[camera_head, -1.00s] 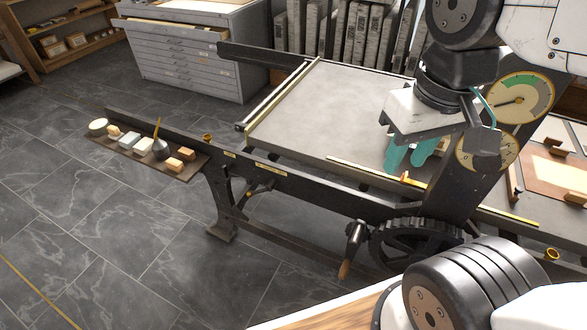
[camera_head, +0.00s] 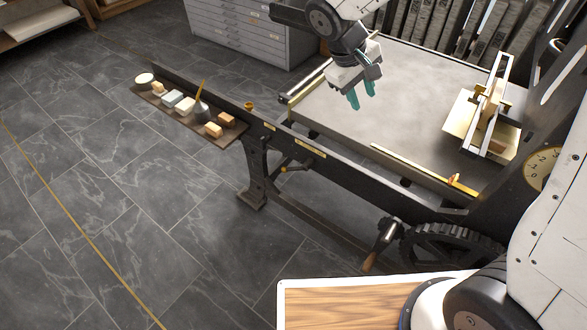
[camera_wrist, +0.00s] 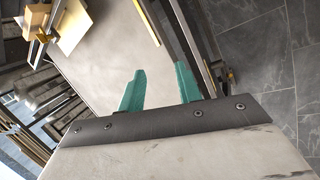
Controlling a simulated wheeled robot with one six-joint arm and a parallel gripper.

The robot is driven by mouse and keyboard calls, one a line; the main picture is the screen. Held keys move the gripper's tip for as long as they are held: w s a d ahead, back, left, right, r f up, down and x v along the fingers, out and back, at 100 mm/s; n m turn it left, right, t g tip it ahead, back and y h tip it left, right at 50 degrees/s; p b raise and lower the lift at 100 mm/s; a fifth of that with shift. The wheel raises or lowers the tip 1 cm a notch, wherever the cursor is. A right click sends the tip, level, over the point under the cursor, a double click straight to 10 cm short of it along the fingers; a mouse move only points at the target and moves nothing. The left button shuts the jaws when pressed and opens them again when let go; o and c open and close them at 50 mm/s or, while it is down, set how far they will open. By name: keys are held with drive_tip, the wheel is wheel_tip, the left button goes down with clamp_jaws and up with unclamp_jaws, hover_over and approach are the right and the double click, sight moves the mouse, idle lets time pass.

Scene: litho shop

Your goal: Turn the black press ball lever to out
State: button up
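The black press (camera_head: 340,175) runs diagonally across the head view. Below its front rail, near the left leg, a short lever with a small brass-coloured ball end (camera_head: 284,169) sticks out to the left. It looks like the ball lever; its setting marks are too small to read. My gripper (camera_head: 361,97), with two teal fingers, hangs above the far left part of the grey press bed, up and to the right of that lever. In the wrist view the fingers (camera_wrist: 160,70) are spread apart with nothing between them.
A shelf (camera_head: 222,134) with several small blocks juts from the press's left end. A crank with a wooden handle (camera_head: 369,262) and a gear wheel (camera_head: 440,246) sit at lower right. A metal frame (camera_head: 497,105) stands on the bed. The tiled floor (camera_head: 150,220) at left is clear.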

drive_tip(key=w+a+f+n+h, duration=0.1)
drive_tip(key=w+a+f+n, duration=0.3)
drive_tip(key=a+f, duration=0.7)
drive_tip(key=n+t, duration=0.2)
drive_tip(key=n, duration=0.2)
approach(294, 169)
drive_tip(key=a+x, duration=0.1)
drive_tip(key=x, duration=0.3)
drive_tip(key=shift+m, duration=0.3)
drive_tip(key=x, duration=0.7)
drive_tip(key=shift+w+d, duration=0.2)
drive_tip(key=shift+d, duration=0.05)
clamp_jaws()
